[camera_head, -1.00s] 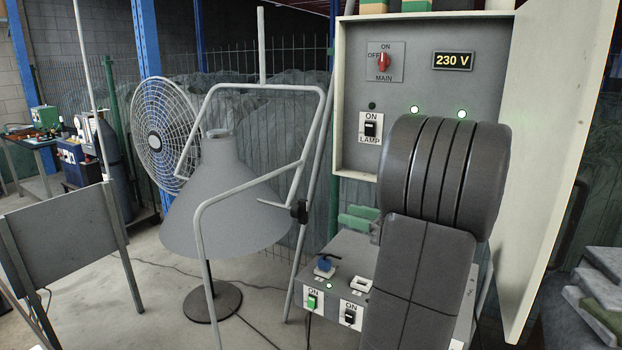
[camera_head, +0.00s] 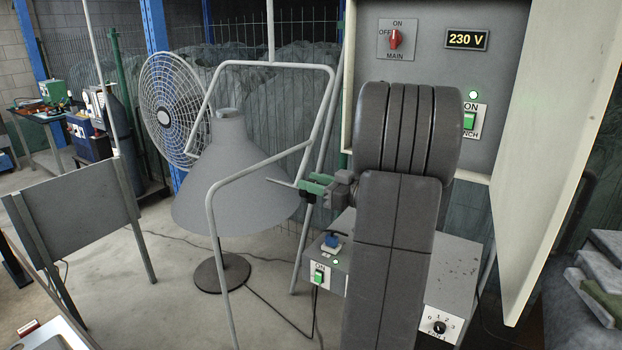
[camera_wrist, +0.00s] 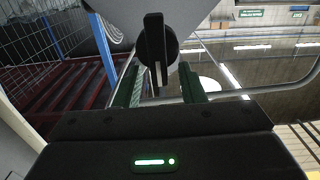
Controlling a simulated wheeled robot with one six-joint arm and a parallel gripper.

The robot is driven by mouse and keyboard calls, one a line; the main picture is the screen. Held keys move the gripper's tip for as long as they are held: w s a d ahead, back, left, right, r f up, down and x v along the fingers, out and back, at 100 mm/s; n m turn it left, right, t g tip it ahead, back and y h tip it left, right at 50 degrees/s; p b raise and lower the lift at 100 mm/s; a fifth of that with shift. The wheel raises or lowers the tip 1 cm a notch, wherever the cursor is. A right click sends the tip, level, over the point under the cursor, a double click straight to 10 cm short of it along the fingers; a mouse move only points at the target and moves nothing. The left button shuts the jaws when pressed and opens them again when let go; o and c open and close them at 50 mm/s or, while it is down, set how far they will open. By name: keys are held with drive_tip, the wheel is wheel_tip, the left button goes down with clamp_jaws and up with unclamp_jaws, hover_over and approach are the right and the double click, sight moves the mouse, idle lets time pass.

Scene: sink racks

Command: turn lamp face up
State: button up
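The lamp (camera_head: 235,185) is a grey cone shade in a bent grey tube frame (camera_head: 212,215), with its wide mouth facing down. Its right tube carries a black clamp knob, largely hidden by my gripper in the head view. My gripper (camera_head: 306,187) has green fingers and reaches left to that tube. In the wrist view my gripper (camera_wrist: 160,80) has its fingers apart, with the black knob (camera_wrist: 155,45) between or just beyond the tips. I cannot tell whether they touch it.
An open electrical cabinet (camera_head: 430,65) stands behind my arm, its door (camera_head: 560,130) swung out to the right. A grey switch box (camera_head: 455,265) is below. A caged fan (camera_head: 172,110) is behind the lamp, and a grey panel on legs (camera_head: 80,210) stands at left.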

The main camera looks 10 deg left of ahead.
drive_tip(key=shift+w+a, duration=0.2)
drive_tip(key=shift+a, duration=0.35)
clamp_jaws()
drive_tip(key=shift+a+f, duration=0.1)
drive_tip(key=shift+a, duration=0.05)
